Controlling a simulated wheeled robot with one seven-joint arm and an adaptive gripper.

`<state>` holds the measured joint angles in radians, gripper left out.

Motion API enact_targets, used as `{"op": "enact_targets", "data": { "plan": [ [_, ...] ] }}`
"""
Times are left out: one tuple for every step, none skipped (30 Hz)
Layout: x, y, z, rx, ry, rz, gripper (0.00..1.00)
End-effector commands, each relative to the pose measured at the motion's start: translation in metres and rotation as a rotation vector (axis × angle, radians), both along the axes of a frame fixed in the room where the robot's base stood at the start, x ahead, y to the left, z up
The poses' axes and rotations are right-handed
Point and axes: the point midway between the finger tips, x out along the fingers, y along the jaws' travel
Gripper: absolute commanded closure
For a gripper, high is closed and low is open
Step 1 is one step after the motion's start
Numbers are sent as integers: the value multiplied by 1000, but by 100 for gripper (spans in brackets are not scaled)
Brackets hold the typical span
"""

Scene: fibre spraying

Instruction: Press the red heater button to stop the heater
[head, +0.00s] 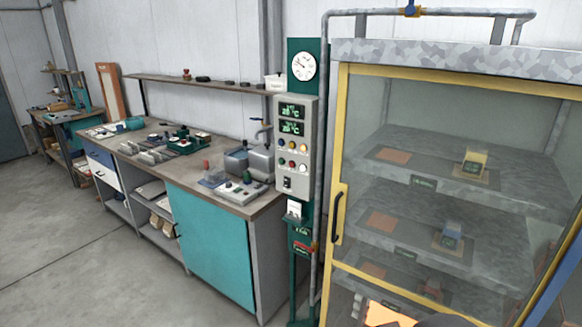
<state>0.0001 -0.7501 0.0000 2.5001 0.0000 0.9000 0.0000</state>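A grey control box (308,110) stands on a green post between the bench and the glass cabinet. It has two green temperature displays (292,112), each seeming to read about 28 °C. Below them are two rows of small coloured buttons or lamps (293,146), some reddish and some yellow. They are too small to tell which one is the red heater button. A dark switch (287,182) sits under the rows. My gripper cannot be made out in the head view; only a dark rounded shape shows at the bottom edge.
The yellow-framed glass cabinet (342,150) fills the right side, its door seemingly shut, with shelves of samples inside. A workbench (250,204) with tools stands left of the box. The floor (100,262) at left is clear.

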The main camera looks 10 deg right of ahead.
Motion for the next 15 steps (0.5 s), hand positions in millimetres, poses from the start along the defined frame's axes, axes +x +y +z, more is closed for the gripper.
{"op": "enact_targets", "data": {
  "plan": [
    [0, 0, 0, 0, 0, 0, 72],
    [0, 0, 0, 0, 0, 0, 74],
    [0, 0, 0, 0, 0, 0, 76],
    [0, 0, 0, 0, 0, 0, 78],
    [0, 0, 0, 0, 0, 0, 80],
    [0, 0, 0, 0, 0, 0, 82],
    [0, 0, 0, 0, 0, 0, 84],
    [0, 0, 0, 0, 0, 0, 86],
    [0, 0, 0, 0, 0, 0, 88],
    [0, 0, 0, 0, 0, 0, 90],
    [0, 0, 0, 0, 0, 0, 91],
    [0, 0, 0, 0, 0, 0, 94],
    [0, 0, 0, 0, 0, 0, 95],
    [0, 0, 0, 0, 0, 0, 97],
    [0, 0, 0, 0, 0, 0, 99]
  ]
}}
